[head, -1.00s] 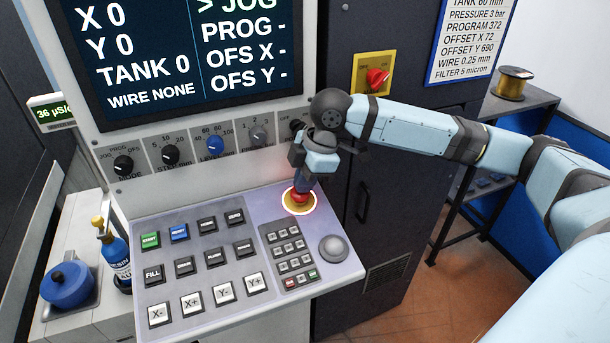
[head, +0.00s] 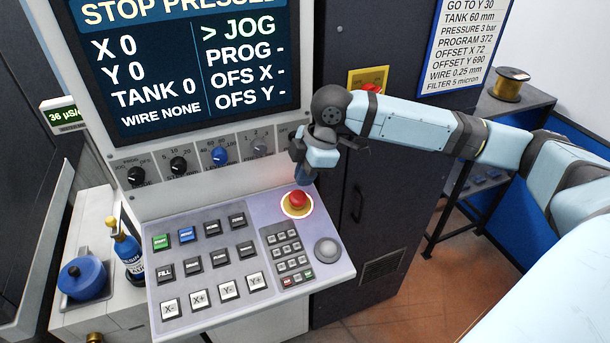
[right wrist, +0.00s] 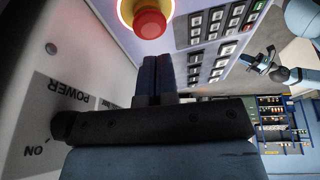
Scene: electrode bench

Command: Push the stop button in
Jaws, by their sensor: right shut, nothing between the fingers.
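The red stop button (head: 298,199) sits on its yellow base with a pale ring, on the sloped control panel (head: 255,215). My right gripper (head: 303,182) is shut and empty just above and behind the button, and a small gap appears between them. In the right wrist view the button (right wrist: 150,22) lies beyond the shut blue fingers (right wrist: 155,60). The screen (head: 190,60) shows "STOP PRESSED" at its top, partly cut off.
Keys (head: 205,260) and a grey knob (head: 327,250) lie on the panel near the button. A row of dials (head: 219,156) is above it. A red switch on a yellow plate (head: 368,78) is behind my right arm. A bottle (head: 128,250) stands at left.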

